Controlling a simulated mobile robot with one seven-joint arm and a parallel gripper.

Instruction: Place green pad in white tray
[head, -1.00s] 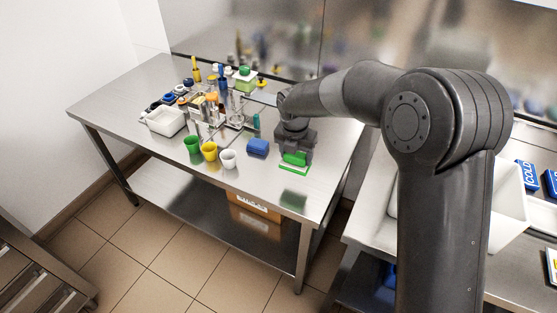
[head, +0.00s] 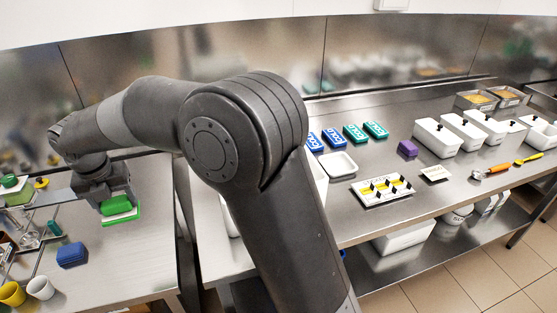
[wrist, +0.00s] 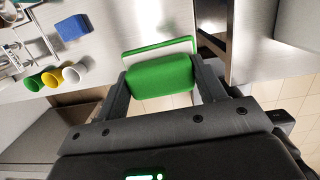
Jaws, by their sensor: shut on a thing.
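My gripper (head: 114,200) is shut on a green pad (head: 117,207) at the left of the head view, over the right end of the left steel table. In the wrist view the pad (wrist: 160,72) sits between the two fingers, with a pale, green-edged flat part (wrist: 158,46) beyond it. I cannot tell exactly how high it is held. A shallow white tray (head: 338,167) lies on the right counter, right of my arm, and looks empty.
A blue block (head: 72,254), yellow cup (head: 12,294) and white cup (head: 40,288) stand near the gripper. Blue and teal packs (head: 354,133), a marked card (head: 383,188) and a purple block (head: 407,148) surround the tray. A gap separates table and counter.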

